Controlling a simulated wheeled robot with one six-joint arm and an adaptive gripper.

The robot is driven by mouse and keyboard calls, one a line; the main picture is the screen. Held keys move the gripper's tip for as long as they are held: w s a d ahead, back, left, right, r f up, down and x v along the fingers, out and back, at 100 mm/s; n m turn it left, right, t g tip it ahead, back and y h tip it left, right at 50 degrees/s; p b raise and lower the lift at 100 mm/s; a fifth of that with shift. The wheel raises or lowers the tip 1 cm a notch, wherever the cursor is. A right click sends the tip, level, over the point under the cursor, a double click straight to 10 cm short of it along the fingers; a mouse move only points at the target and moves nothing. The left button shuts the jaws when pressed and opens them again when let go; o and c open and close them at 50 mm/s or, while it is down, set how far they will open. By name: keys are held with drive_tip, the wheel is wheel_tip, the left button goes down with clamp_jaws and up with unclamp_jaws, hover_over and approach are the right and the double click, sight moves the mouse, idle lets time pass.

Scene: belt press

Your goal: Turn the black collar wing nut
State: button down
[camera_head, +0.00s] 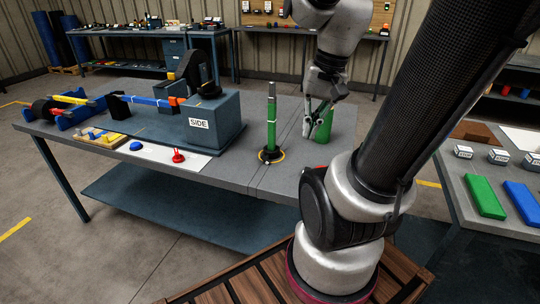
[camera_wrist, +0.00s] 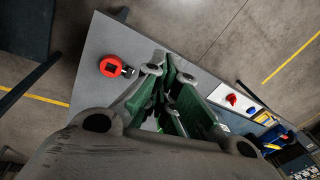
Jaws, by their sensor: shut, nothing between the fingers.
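A green upright post (camera_head: 271,122) with a dark upper part stands on the grey table.
A blue-grey block marked SIDE (camera_head: 212,122) stands left of the post. A red knobbed piece (camera_head: 178,156) is on a white sheet at the front edge. A side table (camera_head: 472,170) at right holds green and blue blocks. Bare table lies around the post.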

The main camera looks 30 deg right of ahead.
wheel_tip(320, 180, down, 4)
drive_tip(key=w+d+m+y, duration=0.2)
drive_tip(key=m, duration=0.6)
drive_tip(key=m+t+y, duration=0.3)
drive_tip(key=m+t, duration=0.3)
drive_tip(key=m, duration=2.6)
approach(266, 158)
drive_tip(key=shift+n, duration=0.3)
drive_tip(key=w+a+f, duration=0.2)
drive_tip(key=a, duration=0.1)
drive_tip(key=w+a+f, duration=0.1)
drive_tip(key=a, duration=0.1)
drive_tip(key=shift+w+f, duration=0.2)
drive_tip(key=shift+g, duration=0.3)
